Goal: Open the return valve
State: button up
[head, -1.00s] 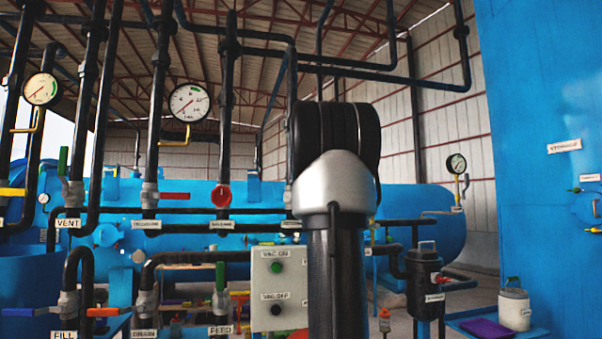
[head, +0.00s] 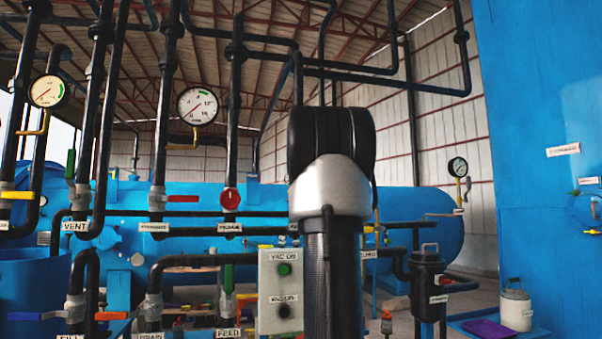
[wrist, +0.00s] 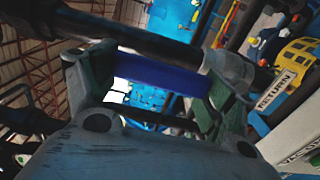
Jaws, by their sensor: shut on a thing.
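In the wrist view a blue handle (wrist: 158,76) lies between the two fingers of my gripper (wrist: 148,88). The gripper is shut on this handle. A dark pipe (wrist: 130,32) with a grey metal fitting (wrist: 229,66) runs just beyond the handle. A white label reading RETURN (wrist: 275,91) is to the right of the fitting. In the head view my upright arm blocks the middle, and my gripper and the handle cannot be seen there.
Pipes with VENT (head: 75,226), DRAIN and FEED (head: 228,333) labels stand at the left.

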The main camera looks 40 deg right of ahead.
jog(key=o, duration=1.3)
jog(key=shift+w+a, duration=0.1)
jog(key=v, duration=1.2)
